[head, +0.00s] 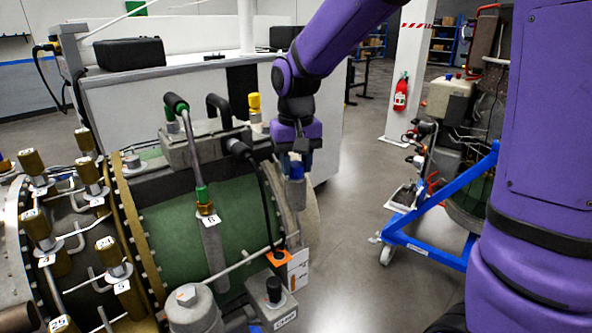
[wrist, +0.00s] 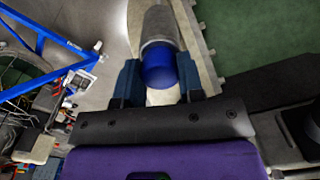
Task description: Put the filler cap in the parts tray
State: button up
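A blue cap (head: 297,172), which I take to be the filler cap, sits upright on a grey cylindrical neck at the right end of the green turbine casing (head: 215,235). My gripper (head: 299,152) is just above it, pointing down. In the wrist view the blue cap (wrist: 160,72) lies between the two dark blue fingers of my gripper (wrist: 159,82), which are spread to either side of it. Whether they touch it is unclear. I cannot make out a parts tray in either view.
A yellow-topped post (head: 254,104) and dark bent pipes (head: 218,108) stand left of my gripper. A black case (head: 130,54) is on the white cabinet (head: 175,100) behind. A blue wheeled stand (head: 430,235) is at right, with open floor (head: 350,235) between.

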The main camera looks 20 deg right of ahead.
grip_shut()
jog(key=shift+r, duration=0.6)
jog(key=shift+r, duration=0.85)
